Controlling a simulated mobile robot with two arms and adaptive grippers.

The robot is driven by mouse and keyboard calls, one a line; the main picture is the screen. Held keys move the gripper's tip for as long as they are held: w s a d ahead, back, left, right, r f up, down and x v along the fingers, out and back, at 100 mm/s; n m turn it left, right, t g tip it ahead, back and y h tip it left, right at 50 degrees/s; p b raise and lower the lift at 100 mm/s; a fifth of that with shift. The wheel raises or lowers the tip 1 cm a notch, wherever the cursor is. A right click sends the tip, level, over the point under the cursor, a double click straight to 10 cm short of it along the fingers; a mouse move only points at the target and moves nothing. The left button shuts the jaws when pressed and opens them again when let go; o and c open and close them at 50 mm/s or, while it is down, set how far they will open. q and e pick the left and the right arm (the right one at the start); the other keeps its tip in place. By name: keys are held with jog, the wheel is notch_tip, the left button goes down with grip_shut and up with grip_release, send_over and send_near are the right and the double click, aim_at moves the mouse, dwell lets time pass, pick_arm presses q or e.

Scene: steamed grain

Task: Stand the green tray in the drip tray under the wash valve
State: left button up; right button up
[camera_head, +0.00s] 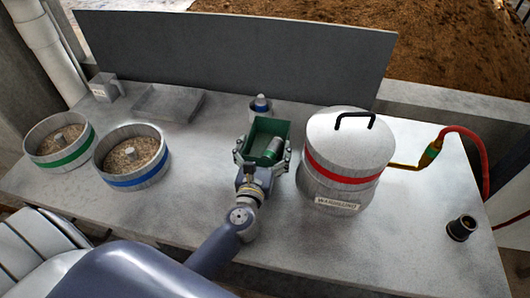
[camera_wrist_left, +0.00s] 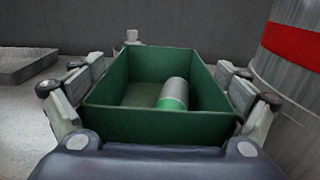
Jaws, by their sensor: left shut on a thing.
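The green tray (camera_head: 270,127) is an open box near the middle of the bench. My left gripper (camera_head: 262,151) is shut on it, with fingers along its left and right sides. In the left wrist view the tray (camera_wrist_left: 145,125) looks about level and holds a silver cylinder with a green band (camera_wrist_left: 174,93), lying on its side. I cannot tell whether the tray touches the bench. A shallow grey tray (camera_head: 168,104), apparently the drip tray, lies empty at the back left. A small labelled grey block (camera_head: 105,88) stands left of it; I cannot make out a valve. My right gripper is not in view.
Two round grain pans, green-banded (camera_head: 60,156) and blue-banded (camera_head: 152,181), stand at left. A lidded red-banded pot (camera_head: 344,166) stands close right of the gripper. A grey panel (camera_head: 235,55) backs the bench.

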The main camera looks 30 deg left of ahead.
aim_at(265, 153)
pick_arm(q)
notch_tip(265, 153, down, 2)
jog(key=shift+f+b, duration=0.2)
jog(key=shift+b, duration=0.35)
jog(key=shift+f, duration=0.45)
jog(key=shift+f+b, duration=0.2)
jog(key=shift+b, duration=0.1)
jog(key=o, duration=1.2)
jog(key=shift+r, duration=0.1)
